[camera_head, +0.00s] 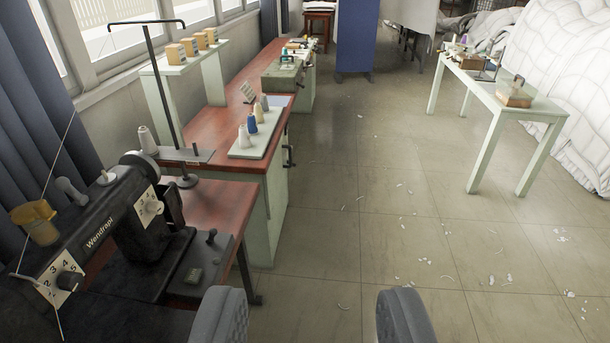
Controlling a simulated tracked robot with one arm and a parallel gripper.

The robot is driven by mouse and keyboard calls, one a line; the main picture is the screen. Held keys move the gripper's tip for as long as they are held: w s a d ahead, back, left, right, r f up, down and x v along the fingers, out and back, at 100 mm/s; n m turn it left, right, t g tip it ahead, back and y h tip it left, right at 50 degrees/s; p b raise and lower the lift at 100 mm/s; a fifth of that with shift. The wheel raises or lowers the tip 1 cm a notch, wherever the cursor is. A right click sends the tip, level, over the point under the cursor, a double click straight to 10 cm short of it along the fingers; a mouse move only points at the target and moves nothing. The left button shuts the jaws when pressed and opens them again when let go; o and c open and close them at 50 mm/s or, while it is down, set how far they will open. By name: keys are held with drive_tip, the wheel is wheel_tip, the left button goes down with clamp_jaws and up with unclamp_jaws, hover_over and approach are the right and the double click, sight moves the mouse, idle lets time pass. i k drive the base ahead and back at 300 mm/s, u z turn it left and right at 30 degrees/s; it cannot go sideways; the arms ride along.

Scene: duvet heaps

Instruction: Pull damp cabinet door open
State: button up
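My gripper (312,318) is at the bottom edge of the view, its two grey fingers wide apart with only floor between them. It is open and empty. A pale green cabinet (276,190) stands under the red-brown counter, left of centre and farther ahead than my gripper. A dark handle (289,154) shows on its right side, which I see at a steep angle. The door looks shut, though its edges are hard to make out. My gripper is apart from the handle. I cannot tell from the picture whether this cabinet is the damp one.
A black sewing machine (105,235) stands close on the left, with a thread stand behind it. Thread cones on a board (257,137) sit on the counter. A pale green table (503,92) stands at the right by white duvet heaps (568,60). The scrap-strewn floor between is open.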

sight(273, 180)
drive_tip(key=z, duration=0.5)
drive_tip(key=i, duration=2.65)
drive_tip(key=u, duration=0.85)
drive_tip(key=i, duration=1)
drive_tip(key=u, duration=1.55)
drive_tip(key=k, duration=1.65)
drive_tip(key=z, duration=0.05)
